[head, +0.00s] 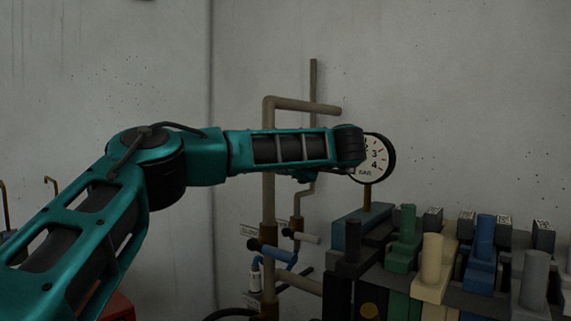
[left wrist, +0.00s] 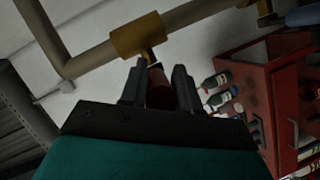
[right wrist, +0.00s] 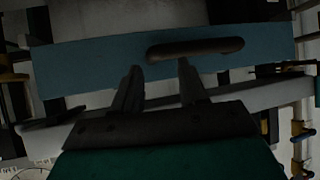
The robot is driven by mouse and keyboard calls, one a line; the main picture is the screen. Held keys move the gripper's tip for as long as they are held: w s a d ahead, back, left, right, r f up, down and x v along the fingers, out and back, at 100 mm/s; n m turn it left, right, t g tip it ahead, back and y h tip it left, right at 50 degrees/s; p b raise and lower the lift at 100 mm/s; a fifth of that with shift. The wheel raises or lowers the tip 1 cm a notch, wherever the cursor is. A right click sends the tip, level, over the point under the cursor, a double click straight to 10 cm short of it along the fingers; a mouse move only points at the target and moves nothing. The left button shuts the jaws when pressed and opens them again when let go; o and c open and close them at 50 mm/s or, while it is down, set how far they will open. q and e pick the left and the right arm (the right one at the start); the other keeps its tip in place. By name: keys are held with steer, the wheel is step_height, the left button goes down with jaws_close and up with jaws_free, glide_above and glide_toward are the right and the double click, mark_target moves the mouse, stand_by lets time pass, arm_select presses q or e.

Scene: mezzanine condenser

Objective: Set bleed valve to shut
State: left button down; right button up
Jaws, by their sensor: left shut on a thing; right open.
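In the left wrist view, a brass valve body (left wrist: 137,36) sits on a tan pipe, with a short stem running to a dark red-brown handle (left wrist: 160,92). My left gripper (left wrist: 160,82) has a finger on each side of this handle and is shut on it. No label shows there, so I cannot confirm it is the bleed valve. In the head view my left arm crosses the pipework, and its gripper is hidden. My right gripper (right wrist: 158,75) is open and empty, facing a blue panel (right wrist: 90,68) with a dark bar-shaped handle (right wrist: 195,48); contact is unclear.
In the head view a pressure gauge (head: 378,158) is partly covered by my arm. A blue-handled valve (head: 278,252) and small plates are below. A row of coloured levers (head: 431,262) fills the right. A red cabinet (left wrist: 260,75) with bottles stands close to my left gripper.

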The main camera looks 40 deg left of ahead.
arm_select(q)
steer(key=shift+f, duration=0.1)
steer(key=c, duration=0.9)
jaws_free()
steer(key=v, duration=1.3)
steer(key=shift+b, duration=0.4)
arm_select(e)
steer(key=shift+w+a, duration=0.2)
steer(key=shift+w, duration=0.05)
arm_select(q)
steer(key=shift+f, duration=0.1)
arm_select(e)
steer(key=shift+s+f, duration=0.15)
steer(key=shift+f, duration=0.05)
